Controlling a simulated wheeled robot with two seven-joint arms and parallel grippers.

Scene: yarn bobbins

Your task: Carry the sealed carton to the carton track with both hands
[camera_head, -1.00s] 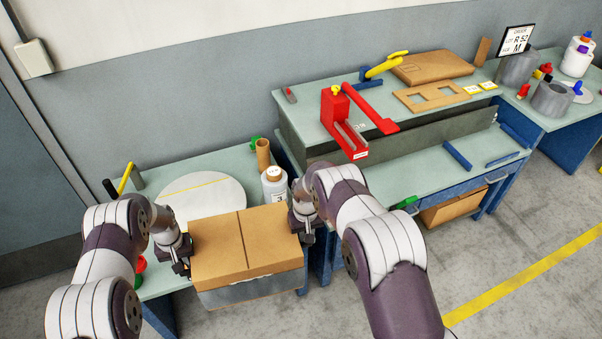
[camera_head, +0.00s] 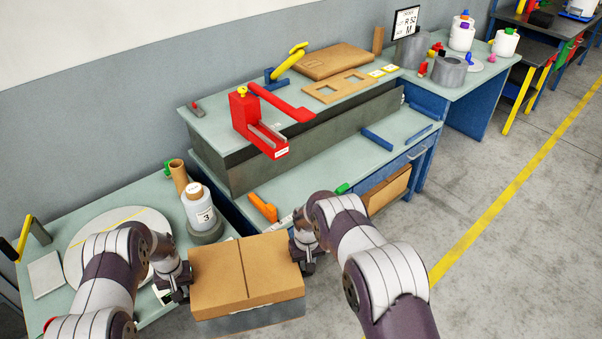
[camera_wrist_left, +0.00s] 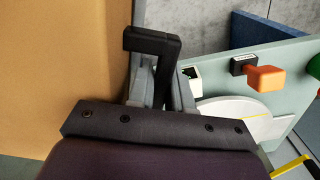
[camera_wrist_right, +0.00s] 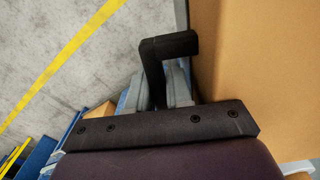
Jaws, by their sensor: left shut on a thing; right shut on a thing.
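The sealed brown carton (camera_head: 246,272), with a seam across its closed top and a grey lower part, is level between my two grippers in the head view. My left gripper (camera_head: 177,284) is shut at its left side and my right gripper (camera_head: 304,261) is shut at its right side. The carton's brown wall also fills the left of the left wrist view (camera_wrist_left: 65,60) and the right of the right wrist view (camera_wrist_right: 260,60). The exact grip points are partly hidden by the black fingers. I cannot pick out the carton track in these views.
The long workbench (camera_head: 330,165) carries a red fixture (camera_head: 258,120). Open concrete floor with a yellow line (camera_head: 500,200) lies to the right.

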